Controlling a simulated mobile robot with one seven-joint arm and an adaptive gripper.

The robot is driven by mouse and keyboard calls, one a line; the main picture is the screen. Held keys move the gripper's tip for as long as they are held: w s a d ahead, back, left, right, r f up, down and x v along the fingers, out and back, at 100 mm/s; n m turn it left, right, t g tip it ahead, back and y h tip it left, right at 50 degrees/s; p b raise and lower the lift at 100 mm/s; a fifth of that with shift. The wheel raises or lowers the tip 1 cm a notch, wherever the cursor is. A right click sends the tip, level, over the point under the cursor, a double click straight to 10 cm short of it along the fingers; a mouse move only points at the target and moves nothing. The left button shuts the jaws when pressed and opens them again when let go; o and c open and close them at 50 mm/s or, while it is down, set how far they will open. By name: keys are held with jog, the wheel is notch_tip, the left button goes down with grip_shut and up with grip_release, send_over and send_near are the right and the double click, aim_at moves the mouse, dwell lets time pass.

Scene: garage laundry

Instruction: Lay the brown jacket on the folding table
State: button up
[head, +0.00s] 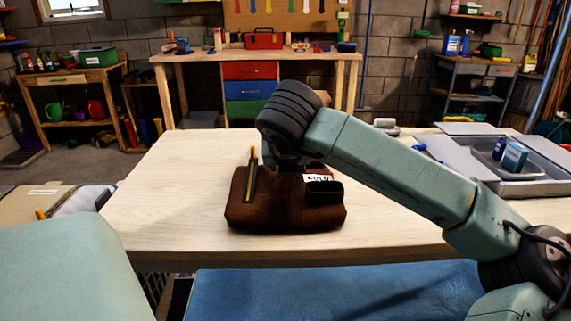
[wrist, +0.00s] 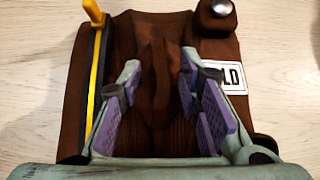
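The brown jacket (head: 290,212) lies as a compact, folded bundle on the pale wooden table (head: 180,170). It has a yellow-and-dark strip at its left and a white lettered label at its right. In the wrist view the jacket (wrist: 160,30) fills the middle, with a raised ridge of cloth between my fingers. My gripper (wrist: 160,75) points down over the jacket with its purple-padded fingers apart, one on each side of the ridge. Whether the pads touch the cloth I cannot tell. In the head view the fingertips are hidden behind my wrist and the jacket.
A grey tray (head: 545,180) with blue containers stands on the table's right. A box-like item (head: 35,200) with a pencil lies at the left. A blue surface (head: 340,290) is in front of the table. The table left of the jacket is clear. A workbench (head: 190,57) stands behind.

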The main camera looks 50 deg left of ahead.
dwell(0.3)
jog(key=v, duration=1.2)
jog(key=shift+p, duration=0.35)
dwell(0.8)
